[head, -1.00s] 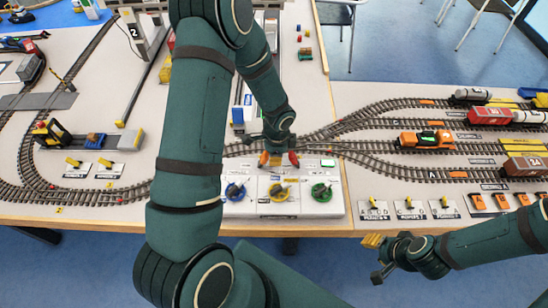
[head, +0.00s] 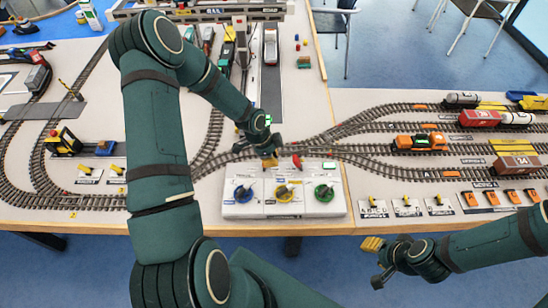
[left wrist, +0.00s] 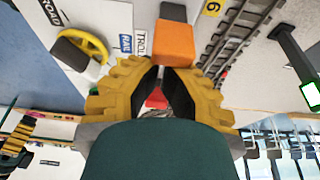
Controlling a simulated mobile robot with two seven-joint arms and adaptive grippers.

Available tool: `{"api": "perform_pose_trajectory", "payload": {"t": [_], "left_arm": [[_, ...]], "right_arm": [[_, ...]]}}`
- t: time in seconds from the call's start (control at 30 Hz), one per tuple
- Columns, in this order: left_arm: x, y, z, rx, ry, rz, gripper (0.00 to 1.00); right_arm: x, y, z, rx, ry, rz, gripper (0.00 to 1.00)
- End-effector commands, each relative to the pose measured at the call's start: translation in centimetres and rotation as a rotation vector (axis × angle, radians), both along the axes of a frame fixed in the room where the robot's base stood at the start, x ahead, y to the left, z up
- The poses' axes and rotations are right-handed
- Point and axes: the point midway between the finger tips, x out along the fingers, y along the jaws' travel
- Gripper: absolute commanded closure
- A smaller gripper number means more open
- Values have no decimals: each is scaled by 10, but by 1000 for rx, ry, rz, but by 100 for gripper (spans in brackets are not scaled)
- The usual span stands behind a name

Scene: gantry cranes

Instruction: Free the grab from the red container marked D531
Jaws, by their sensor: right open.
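My left gripper (head: 269,158) is low over the back edge of a white control panel (head: 265,209). A red lever (head: 297,161) stands just right of this gripper. My right gripper (head: 376,262) is open and empty in front of the table. A gantry crane (head: 240,14) spans the far table edge. Red containers stand on wagons at right, but I cannot read D531 or make out the grab.
Tracks with an orange locomotive (head: 419,143) and a red wagon (head: 480,118) lie right. My left arm hides part of the left table.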

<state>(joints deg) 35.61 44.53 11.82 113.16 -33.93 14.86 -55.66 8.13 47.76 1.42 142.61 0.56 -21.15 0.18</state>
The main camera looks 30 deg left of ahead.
Motion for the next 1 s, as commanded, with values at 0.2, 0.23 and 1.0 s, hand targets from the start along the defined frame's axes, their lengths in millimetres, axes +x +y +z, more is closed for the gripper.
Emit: {"api": "perform_pose_trajectory", "payload": {"t": [0.2, 0.23, 1.0], "left_arm": [[-5, 8, 2, -84, -48, 5, 100], [-5, 8, 3, -95, -56, 7, 100], [-6, 10, 18, -99, -60, -1, 100]], "right_arm": [[0, -1, 9, 1, 1, 0, 59], [-1, -1, 9, 2, 1, 1, 59], [-1, -1, 21, 2, 0, -1, 59]]}}
